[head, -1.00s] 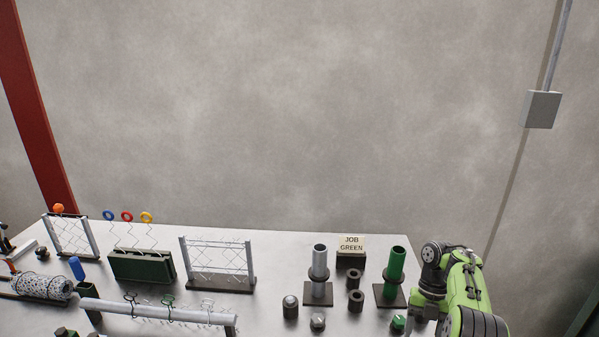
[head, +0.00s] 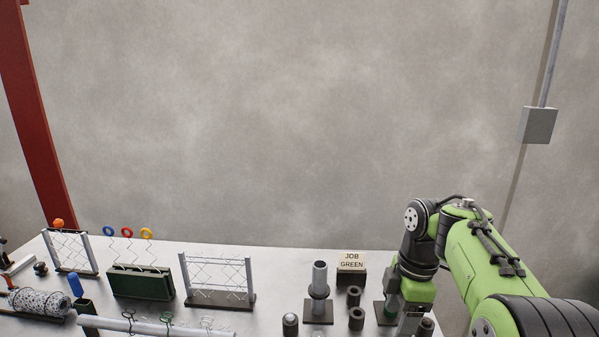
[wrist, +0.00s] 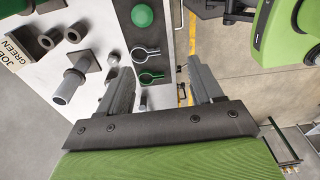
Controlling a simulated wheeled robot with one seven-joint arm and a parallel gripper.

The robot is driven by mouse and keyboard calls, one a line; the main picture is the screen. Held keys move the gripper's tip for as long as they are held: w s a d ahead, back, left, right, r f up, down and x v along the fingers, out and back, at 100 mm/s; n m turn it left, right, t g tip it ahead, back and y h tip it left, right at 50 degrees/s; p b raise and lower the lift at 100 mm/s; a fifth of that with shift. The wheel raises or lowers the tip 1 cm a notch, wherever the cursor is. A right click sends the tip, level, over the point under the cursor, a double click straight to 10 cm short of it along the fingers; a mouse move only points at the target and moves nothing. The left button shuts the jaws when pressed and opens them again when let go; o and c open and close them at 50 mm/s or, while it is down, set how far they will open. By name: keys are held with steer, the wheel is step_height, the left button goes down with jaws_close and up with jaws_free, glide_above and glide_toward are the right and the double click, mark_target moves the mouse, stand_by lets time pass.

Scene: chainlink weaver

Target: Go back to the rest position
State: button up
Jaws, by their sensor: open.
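My gripper (wrist: 157,66) is open in the wrist view, its two dark fingers apart with nothing between them that I can see held. Beyond the fingers lie a grey clip (wrist: 145,53) and a green clip (wrist: 150,77), near the table edge; their distance from the fingers is hard to judge. In the head view my green arm stands at the right end of the table, and its end reaches down out of sight at the bottom. It covers most of the green post.
The grey post (head: 320,280) stands left of my arm, with dark rings (head: 355,318) beside it. The JOB GREEN sign (head: 352,262) is behind. Mesh frames (head: 217,280) and a dark green rack (head: 141,284) with coloured-ring hooks stand further left. Floor shows past the table's edge.

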steer(key=s+a+r+m+t, duration=0.2)
steer(key=s+m, duration=0.3)
steer(key=s, duration=0.2)
steer(key=s+a+r+m+t, duration=0.1)
steer(key=s+a+r+m, duration=0.1)
steer(key=s+r+m, duration=0.3)
steer(key=s+f+m+t, duration=0.1)
steer(key=s+f+m, duration=0.2)
steer(key=s+m, duration=0.1)
steer(key=s+f+m+t+h, duration=0.1)
steer(key=s+f+m, duration=0.2)
steer(key=s, duration=0.4)
steer(key=shift+s+d+f+m+t, duration=0.15)
steer(key=shift+d+f+m+t, duration=0.05)
steer(key=shift+m+t, duration=0.2)
steer(key=shift+s, duration=0.1)
